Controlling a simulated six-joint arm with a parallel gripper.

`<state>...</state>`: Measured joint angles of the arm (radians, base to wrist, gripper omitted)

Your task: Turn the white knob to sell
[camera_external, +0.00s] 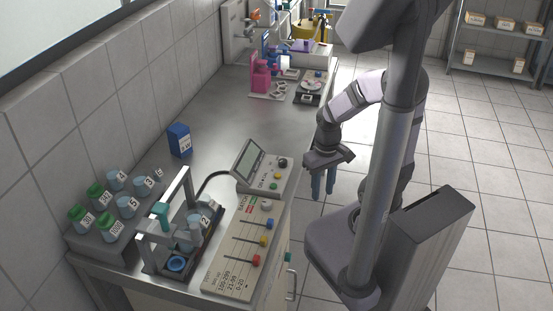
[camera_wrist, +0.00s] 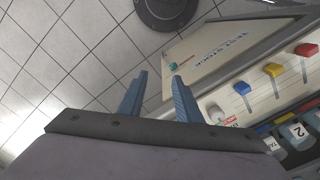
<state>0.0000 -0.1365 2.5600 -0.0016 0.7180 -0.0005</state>
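The white knob (camera_external: 267,205) sits at the far end of the slider panel (camera_external: 222,277), beside small red lettering. It also shows in the wrist view (camera_wrist: 216,114), just right of my fingers. Its exact pointing direction is too small to tell. My gripper (camera_external: 321,192) points down beyond the bench's right edge, to the right of the panel and apart from it. In the wrist view, its two blue fingers (camera_wrist: 160,76) stand apart with nothing between them. The gripper does not touch the knob.
The panel carries blue (camera_external: 270,223), yellow (camera_external: 263,240) and red (camera_external: 256,260) sliders. A control box with a screen (camera_external: 249,158) stands behind it. A rack frame (camera_external: 188,184) with cups is left of it. The floor right of the bench is open.

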